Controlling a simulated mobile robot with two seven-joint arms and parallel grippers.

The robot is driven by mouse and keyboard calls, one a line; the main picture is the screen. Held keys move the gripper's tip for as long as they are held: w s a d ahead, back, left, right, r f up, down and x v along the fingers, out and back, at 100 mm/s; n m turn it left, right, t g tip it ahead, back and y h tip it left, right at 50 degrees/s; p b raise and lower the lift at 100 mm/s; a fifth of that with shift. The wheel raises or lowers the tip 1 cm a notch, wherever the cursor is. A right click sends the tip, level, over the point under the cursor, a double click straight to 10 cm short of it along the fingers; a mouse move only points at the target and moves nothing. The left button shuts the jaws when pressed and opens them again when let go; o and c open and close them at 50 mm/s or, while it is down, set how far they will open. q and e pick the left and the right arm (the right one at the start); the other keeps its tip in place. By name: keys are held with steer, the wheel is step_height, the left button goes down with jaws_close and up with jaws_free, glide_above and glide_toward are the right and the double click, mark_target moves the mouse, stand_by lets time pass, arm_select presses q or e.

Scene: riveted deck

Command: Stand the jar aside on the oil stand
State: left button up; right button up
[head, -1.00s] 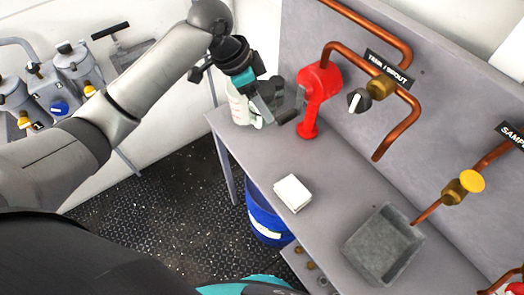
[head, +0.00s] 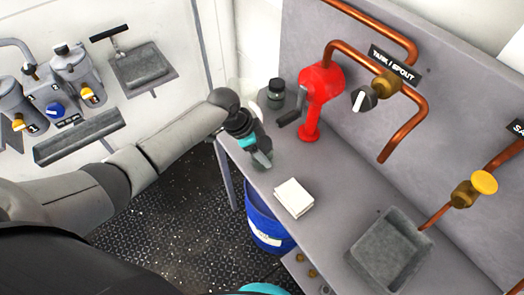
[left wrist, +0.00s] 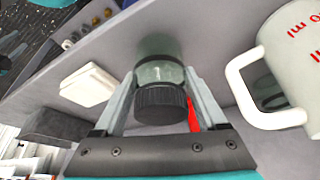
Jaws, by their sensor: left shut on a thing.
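My left gripper (head: 262,162) is over the back left part of the grey bench (head: 335,205), which has copper pipes along its back panel. In the left wrist view, its fingers (left wrist: 164,98) are shut on a jar (left wrist: 158,72) with greenish glass and a black ribbed lid. The lid faces the wrist camera. In the head view the gripper mostly hides this jar, and I cannot tell whether its base touches the bench. My right gripper is out of view.
A white measuring jug (left wrist: 292,80) is close beside the gripper. A dark-lidded container (head: 276,90) stands behind, beside a red hand pump (head: 319,85). A white block (head: 294,197) and a grey tray (head: 390,250) are on the bench. A blue drum (head: 266,230) is below.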

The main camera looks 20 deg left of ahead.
arm_select(q)
steer(key=shift+f, duration=0.2)
steer(key=o, duration=1.4)
steer(key=shift+f, duration=0.1)
steer(key=shift+a+r, duration=0.1)
steer(key=shift+r, duration=0.3)
steer(key=p+v, duration=0.2)
steer(key=v, duration=0.9)
steer(key=shift+s+a+r, duration=0.1)
steer(key=shift+r, duration=0.1)
